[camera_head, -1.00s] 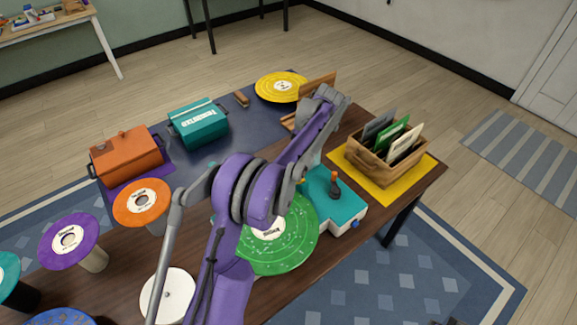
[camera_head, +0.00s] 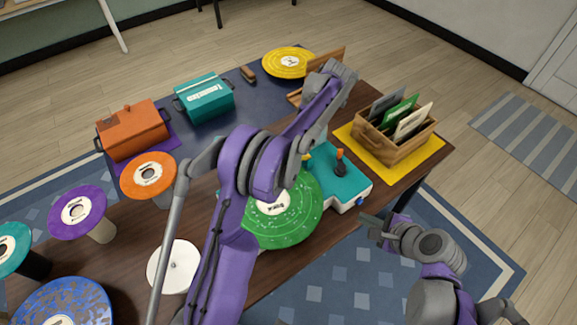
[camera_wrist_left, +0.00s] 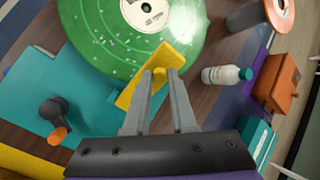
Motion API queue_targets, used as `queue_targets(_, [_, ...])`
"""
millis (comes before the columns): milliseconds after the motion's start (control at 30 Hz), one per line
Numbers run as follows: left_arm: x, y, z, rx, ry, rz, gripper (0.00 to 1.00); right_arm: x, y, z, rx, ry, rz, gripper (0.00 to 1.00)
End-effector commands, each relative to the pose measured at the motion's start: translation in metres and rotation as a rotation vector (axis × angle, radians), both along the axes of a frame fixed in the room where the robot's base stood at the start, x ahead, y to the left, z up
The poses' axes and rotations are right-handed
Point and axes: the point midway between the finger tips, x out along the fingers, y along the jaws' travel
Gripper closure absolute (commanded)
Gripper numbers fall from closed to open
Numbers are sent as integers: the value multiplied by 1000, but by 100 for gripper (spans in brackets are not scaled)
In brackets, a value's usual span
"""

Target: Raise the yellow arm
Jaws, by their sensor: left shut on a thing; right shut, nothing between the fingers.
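The teal record player (camera_head: 345,186) sits at the table's right front with a green record (camera_head: 290,222) on it. In the left wrist view the yellow arm (camera_wrist_left: 135,92) lies across the edge of the green record (camera_wrist_left: 110,40). My left gripper (camera_wrist_left: 160,76) is shut on the yellow arm's small knob. In the head view my left arm hides most of this grip. My right gripper (camera_head: 372,229) is shut and empty, off the table's front edge, to the right of the record player.
A black lever with an orange tip (camera_head: 340,160) stands on the player. A wooden crate of sleeves (camera_head: 395,142) is behind it. Several coloured records on stands, a white disc (camera_head: 174,268) and an orange box (camera_head: 133,132) are at left.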

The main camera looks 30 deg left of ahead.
Motion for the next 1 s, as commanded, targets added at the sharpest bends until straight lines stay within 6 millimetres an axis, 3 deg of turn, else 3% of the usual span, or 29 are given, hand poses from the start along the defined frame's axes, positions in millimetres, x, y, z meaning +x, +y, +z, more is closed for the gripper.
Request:
queue_targets(33, [0, 0, 0, 0, 1, 0, 100, 6, 18, -3, 82, 67, -45, 100])
queue_targets(200, [0, 0, 0, 0, 0, 0, 100, 19, 73, -13, 360, 342, -206, 100])
queue_targets(433, [0, 0, 0, 0, 0, 0, 100, 22, 137, -29, 661, 757, -372, 100])
queue_targets(700, [0, 0, 0, 0, 0, 0, 100, 17, 172, -40, 819, 1066, -463, 100])
queue_targets(867, [0, 0, 0, 0, 0, 0, 100, 17, 183, -43, 838, 1113, -474, 100])
queue_targets(1000, [0, 0, 0, 0, 0, 0, 100, 20, 203, -49, 836, 1111, -472, 100])
